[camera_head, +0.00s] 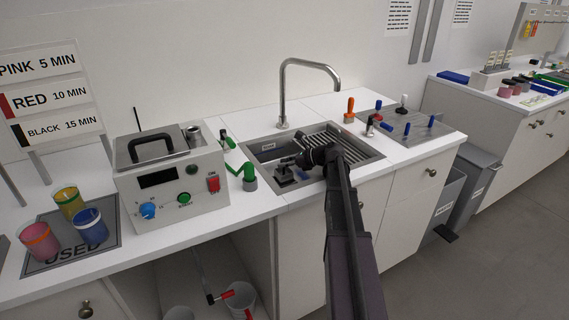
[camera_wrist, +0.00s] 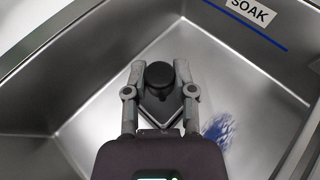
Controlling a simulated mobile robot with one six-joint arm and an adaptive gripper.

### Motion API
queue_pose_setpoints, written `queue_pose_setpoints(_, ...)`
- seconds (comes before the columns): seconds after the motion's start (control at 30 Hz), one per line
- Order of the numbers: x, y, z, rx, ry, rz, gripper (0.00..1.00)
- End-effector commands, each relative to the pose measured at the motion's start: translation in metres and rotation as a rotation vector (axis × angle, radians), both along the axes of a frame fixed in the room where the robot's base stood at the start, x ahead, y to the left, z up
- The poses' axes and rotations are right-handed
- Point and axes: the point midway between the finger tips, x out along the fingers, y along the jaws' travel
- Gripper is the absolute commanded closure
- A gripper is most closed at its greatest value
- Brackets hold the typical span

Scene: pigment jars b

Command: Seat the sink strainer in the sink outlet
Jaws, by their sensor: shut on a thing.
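The sink strainer shows in the wrist view as a dark round knob (camera_wrist: 159,75) over a dark, angular base. My gripper (camera_wrist: 160,68) has one finger on each side of the knob and is shut on it. In the head view my gripper (camera_head: 290,163) is low inside the left part of the steel sink (camera_head: 262,147), with the dark strainer (camera_head: 284,176) under it. I cannot tell whether the strainer touches the sink floor. The sink outlet is not visible in either view.
A ribbed rack (camera_head: 335,140) fills the sink's right side. A tall tap (camera_head: 283,90) stands behind.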

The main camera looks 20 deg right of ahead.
Motion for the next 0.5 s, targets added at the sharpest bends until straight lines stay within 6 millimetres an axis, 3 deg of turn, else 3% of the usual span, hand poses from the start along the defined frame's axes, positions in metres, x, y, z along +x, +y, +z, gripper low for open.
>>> queue_pose_setpoints(0.5,0.0000,-0.0002,-0.0101,0.000,0.000,0.000,1.00)
